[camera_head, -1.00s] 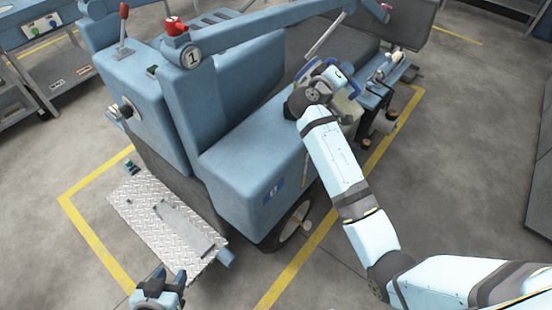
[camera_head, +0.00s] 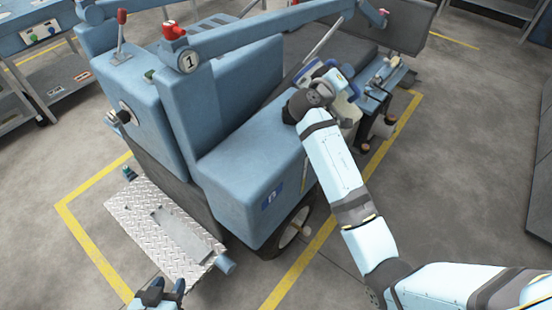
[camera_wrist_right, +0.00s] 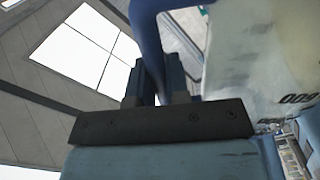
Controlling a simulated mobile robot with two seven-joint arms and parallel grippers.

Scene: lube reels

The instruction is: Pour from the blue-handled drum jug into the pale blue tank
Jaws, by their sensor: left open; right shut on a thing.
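The drum jug has a blue handle (camera_wrist_right: 150,30) and a cloudy, pale see-through body (camera_wrist_right: 265,60) with dark marks, seen in the right wrist view. My right gripper (camera_wrist_right: 160,88) is shut on the handle. In the head view my right gripper (camera_head: 332,82) and wrist cover much of the jug (camera_head: 349,106), which is over the machine's right side. The pale blue, box-shaped body (camera_head: 245,165) of the machine lies left of the jug; I cannot tell which part is the tank or see its opening. My left gripper (camera_head: 163,294) is open and empty at the bottom edge.
A blue boom (camera_head: 270,32) crosses above the machine. A lever with a red knob (camera_head: 122,22) stands at the left. A metal tread step (camera_head: 165,230) sticks out near my left gripper. A side shelf (camera_head: 380,85) holds small parts. Grey floor is clear at right.

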